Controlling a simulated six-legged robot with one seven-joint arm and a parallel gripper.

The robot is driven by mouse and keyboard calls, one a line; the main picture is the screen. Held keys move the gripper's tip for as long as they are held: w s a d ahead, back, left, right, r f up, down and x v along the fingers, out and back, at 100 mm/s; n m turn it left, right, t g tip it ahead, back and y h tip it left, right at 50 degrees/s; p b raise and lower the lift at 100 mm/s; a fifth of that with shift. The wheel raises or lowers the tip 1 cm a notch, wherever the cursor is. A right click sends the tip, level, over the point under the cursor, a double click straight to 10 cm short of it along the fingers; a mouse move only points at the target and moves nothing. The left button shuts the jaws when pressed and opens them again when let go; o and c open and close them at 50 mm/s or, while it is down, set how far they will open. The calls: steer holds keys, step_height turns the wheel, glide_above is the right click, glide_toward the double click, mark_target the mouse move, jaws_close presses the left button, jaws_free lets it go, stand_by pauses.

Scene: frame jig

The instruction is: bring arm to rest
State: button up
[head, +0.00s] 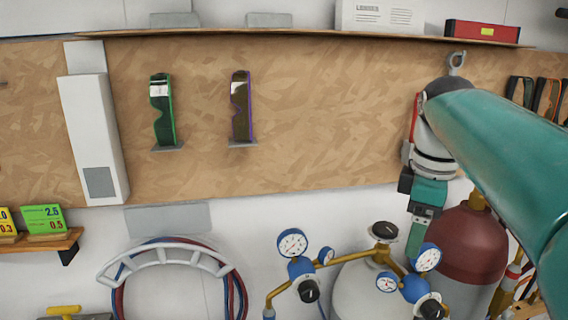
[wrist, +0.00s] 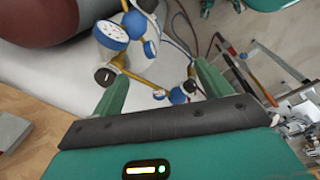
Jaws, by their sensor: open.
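My teal arm (head: 510,140) reaches in from the right edge in the head view and bends down at a grey and white joint. My gripper (head: 415,245) hangs from it, pointing down, in front of the wall and left of the dark red cylinder. In the wrist view my gripper (wrist: 162,80) shows two green fingers spread apart, with nothing held between them. Beyond the fingers are gauges and brass fittings. In the head view the gripper is seen side-on, so the gap between its fingers is hidden there.
A dark red cylinder (head: 468,245) and a white cylinder (head: 365,285) with blue gauges (head: 292,243) stand below and beside the gripper. A wooden board (head: 330,130) carries two pairs of glasses (head: 162,110). A hose rack (head: 165,258) hangs lower left. A shelf (head: 300,36) runs above.

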steer(key=s+a+f+m+t, duration=0.2)
steer(key=s+a+f+m, duration=0.1)
steer(key=s+f+m, duration=0.3)
steer(key=s+a+f+m+t, duration=0.2)
steer(key=s+a+f+m, duration=0.2)
steer(key=f, duration=0.7)
steer(key=s+m, duration=0.2)
steer(key=s, duration=0.1)
steer(key=shift+f, duration=0.3)
steer(key=shift+s, duration=0.1)
